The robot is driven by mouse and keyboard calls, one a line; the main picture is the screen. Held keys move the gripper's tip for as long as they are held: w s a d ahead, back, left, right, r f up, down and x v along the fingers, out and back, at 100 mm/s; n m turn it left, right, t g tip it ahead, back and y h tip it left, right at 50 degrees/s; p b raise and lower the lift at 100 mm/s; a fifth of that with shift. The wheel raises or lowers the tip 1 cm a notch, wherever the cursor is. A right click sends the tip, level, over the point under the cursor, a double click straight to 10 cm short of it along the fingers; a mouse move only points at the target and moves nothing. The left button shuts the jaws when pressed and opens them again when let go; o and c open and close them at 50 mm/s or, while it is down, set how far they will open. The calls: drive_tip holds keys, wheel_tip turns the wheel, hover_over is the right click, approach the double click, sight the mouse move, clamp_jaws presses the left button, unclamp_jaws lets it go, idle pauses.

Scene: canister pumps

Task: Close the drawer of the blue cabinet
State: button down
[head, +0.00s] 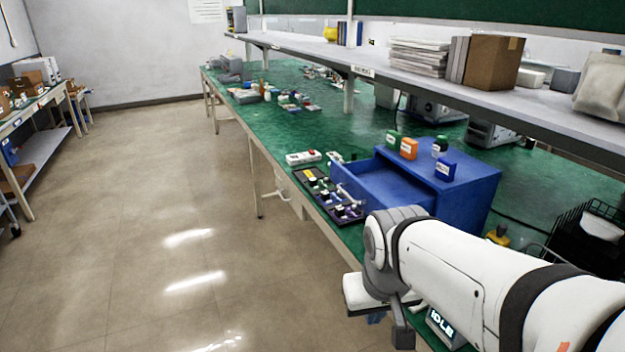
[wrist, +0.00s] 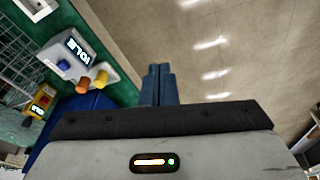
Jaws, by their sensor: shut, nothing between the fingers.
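The blue cabinet (head: 465,203) stands on the green bench top. Its drawer (head: 380,186) is pulled out toward the bench's front edge, and its inside shows from above. My gripper (wrist: 158,72) is shut and empty in the wrist view, with its blue-grey fingers together over the tan floor. It is beside the bench edge, apart from the drawer. A blue surface that looks like the cabinet (wrist: 68,122) shows at lower left of the wrist view. In the head view my arm hides the cabinet's near lower part.
A dark tray of small parts (head: 325,195) lies left of the drawer. A device reading IDLE (head: 443,328) sits on the near bench. A shelf (head: 440,90) overhangs the back. The floor (head: 150,220) is clear.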

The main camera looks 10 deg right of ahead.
drive_tip(key=w+a+r+n+t+h+b, duration=0.1)
drive_tip(key=w+a+r+t+h, duration=0.2)
drive_tip(key=w, duration=1.1)
drive_tip(key=w+a+r+n+t+h, duration=0.1)
drive_tip(key=w+a+r, duration=0.3)
drive_tip(key=w, duration=1)
drive_tip(key=w+d+f+p, duration=0.2)
drive_tip(key=w+d+f, duration=0.3)
drive_tip(key=w+d, duration=0.2)
drive_tip(key=shift+d+f, duration=0.35)
drive_tip(key=shift+d, duration=0.05)
